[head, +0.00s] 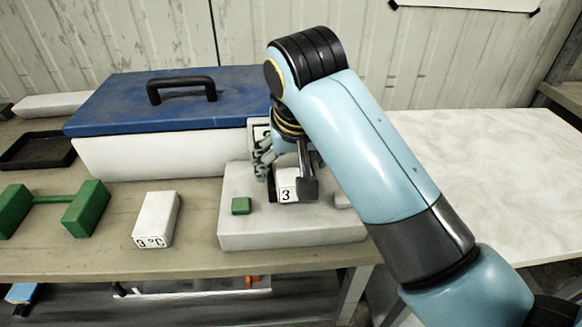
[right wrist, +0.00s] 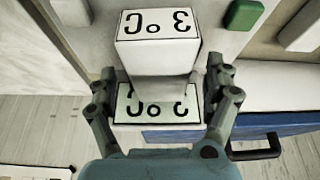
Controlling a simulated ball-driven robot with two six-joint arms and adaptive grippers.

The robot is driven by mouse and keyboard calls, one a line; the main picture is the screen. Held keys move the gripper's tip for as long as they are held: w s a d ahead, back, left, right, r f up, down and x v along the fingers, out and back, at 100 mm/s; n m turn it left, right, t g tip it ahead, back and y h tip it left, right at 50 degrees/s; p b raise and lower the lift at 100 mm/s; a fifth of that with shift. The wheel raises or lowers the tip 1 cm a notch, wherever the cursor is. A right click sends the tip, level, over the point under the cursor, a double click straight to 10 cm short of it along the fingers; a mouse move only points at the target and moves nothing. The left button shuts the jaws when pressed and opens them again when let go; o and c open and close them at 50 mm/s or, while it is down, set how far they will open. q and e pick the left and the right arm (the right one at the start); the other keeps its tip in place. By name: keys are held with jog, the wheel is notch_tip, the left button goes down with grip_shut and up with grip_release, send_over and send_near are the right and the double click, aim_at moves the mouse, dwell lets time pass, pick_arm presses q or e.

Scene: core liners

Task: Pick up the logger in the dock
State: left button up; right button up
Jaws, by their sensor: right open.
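The logger (head: 288,191) is a white block with a black "3" showing on its front. It sits in the pale grey dock (head: 290,233), which has a green square button (head: 241,205). My right gripper (head: 286,176) is over the dock with its fingers open around the logger. In the right wrist view the logger (right wrist: 158,57) stands between the two open fingers (right wrist: 160,78), its "3 °C" label upside down. I see gaps on both sides of it. A second label (right wrist: 158,103) shows below it; I cannot tell what carries it. My left gripper is out of view.
Another white block (head: 155,218) with a °C label lies on the table left of the dock. A green dumbbell-shaped piece (head: 85,208) is further left. A white case with a blue lid (head: 120,95) stands close behind the dock. A black tray (head: 36,150) is at the far left.

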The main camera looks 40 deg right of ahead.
jog(key=shift+f, duration=0.15)
dwell(0.3)
jog(key=shift+c, duration=0.4)
jog(key=c, duration=1.2)
jog(key=shift+c, duration=0.2)
